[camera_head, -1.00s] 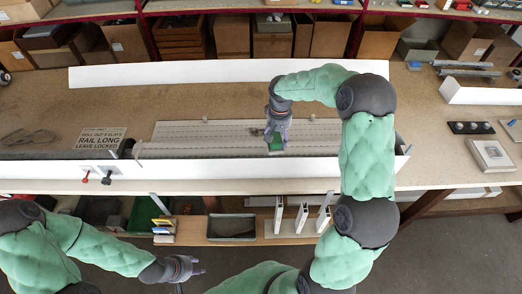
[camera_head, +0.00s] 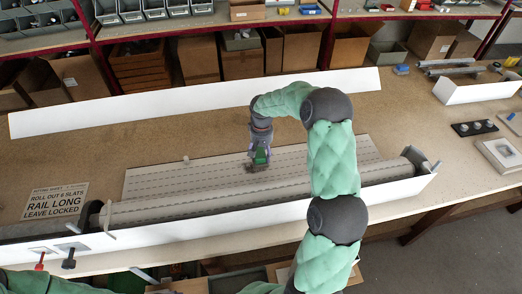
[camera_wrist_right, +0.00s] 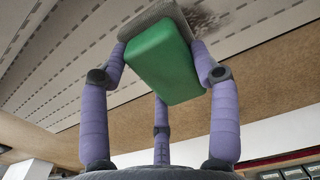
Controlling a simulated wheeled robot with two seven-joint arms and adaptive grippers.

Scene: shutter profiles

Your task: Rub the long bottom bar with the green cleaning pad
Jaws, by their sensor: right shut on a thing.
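The shutter curtain (camera_head: 320,158) lies flat on the bench, its pale slats running left to right out of a grey roll (camera_head: 210,203). Which strip is the long bottom bar is hard to tell in the head view. My right gripper (camera_head: 259,151) is over the curtain, shut on the green cleaning pad (camera_head: 261,157). In the right wrist view the green pad (camera_wrist_right: 165,62) has a grey underside close to the slats; I cannot tell whether it touches. A dark smudge (camera_wrist_right: 207,20) shows right beside the pad. My left gripper is out of view.
A long white box channel (camera_head: 270,228) runs along the bench front, with a red knob (camera_head: 41,261) and a black knob (camera_head: 69,262) at its left. A sign (camera_head: 55,201) lies at left. A white strip (camera_head: 190,100) stands behind. Bare bench lies between strip and curtain.

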